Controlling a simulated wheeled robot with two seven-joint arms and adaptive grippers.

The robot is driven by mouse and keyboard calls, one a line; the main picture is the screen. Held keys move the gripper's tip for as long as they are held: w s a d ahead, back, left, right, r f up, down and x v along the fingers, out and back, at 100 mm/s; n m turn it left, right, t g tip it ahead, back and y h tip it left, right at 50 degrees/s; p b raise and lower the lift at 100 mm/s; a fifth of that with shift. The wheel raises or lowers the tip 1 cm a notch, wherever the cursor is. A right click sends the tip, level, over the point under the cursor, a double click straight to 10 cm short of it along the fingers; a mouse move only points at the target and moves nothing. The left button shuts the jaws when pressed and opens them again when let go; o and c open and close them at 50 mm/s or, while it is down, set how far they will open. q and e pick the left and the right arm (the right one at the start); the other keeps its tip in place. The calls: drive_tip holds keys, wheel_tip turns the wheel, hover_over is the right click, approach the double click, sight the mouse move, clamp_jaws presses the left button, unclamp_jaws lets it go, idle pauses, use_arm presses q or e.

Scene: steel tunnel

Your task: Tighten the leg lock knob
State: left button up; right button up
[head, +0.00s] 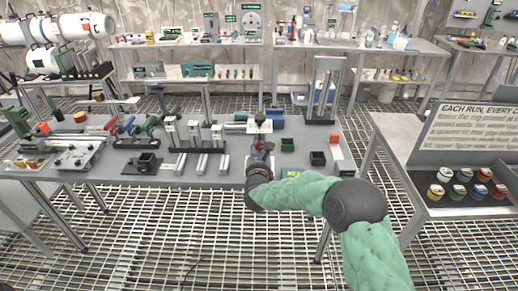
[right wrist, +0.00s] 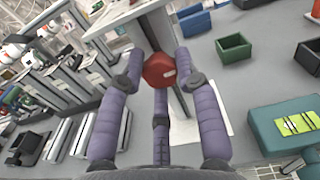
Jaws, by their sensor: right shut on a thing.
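A dark red faceted knob (right wrist: 159,70) shows in the right wrist view, in front of a grey upright leg (right wrist: 150,28) that stands on a pale base plate (right wrist: 212,127). My right gripper (right wrist: 158,66) is shut on the knob, with its purple padded fingers on either side and a third finger below. In the head view my right gripper (head: 261,147) is at the front middle of the workbench (head: 225,176), against the white-topped stand (head: 259,126). The knob is mostly hidden there by the gripper. My left gripper is not in view.
Right of the gripper are a green open box (head: 288,145), a black box (head: 318,158) and a teal block (right wrist: 285,130) with a yellow label. Silver bars (head: 202,164) and clamps lie to the left. A tall grey frame (head: 325,90) stands behind right.

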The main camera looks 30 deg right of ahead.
drive_tip(key=shift+m, duration=0.8)
drive_tip(key=shift+r, duration=0.1)
drive_tip(key=o, duration=1.1)
drive_tip(key=shift+o, duration=0.2)
drive_tip(key=v, duration=1.2)
